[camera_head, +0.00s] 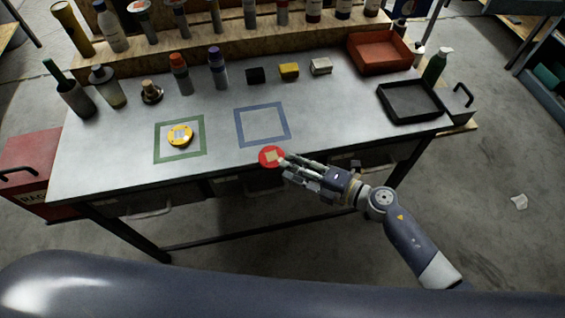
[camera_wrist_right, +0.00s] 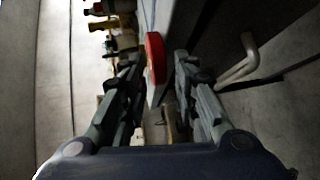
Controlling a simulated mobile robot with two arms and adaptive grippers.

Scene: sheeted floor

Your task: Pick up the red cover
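The red cover (camera_head: 271,156) is a round red disc with a tan square on top. It sits at the front edge of the grey table, just in front of the blue square outline. My right gripper (camera_head: 287,163) reaches it from the right, with its fingertips at the disc's right side. In the right wrist view the red cover (camera_wrist_right: 155,58) shows edge-on between the open fingers (camera_wrist_right: 157,62), with gaps visible on both sides. Whether a fingertip touches it is unclear. My left gripper is not in view.
The blue square outline (camera_head: 262,106) is empty. A black tray (camera_head: 440,113) and a red tray (camera_head: 352,50) stand at the right. Several bottles and small blocks line the back.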

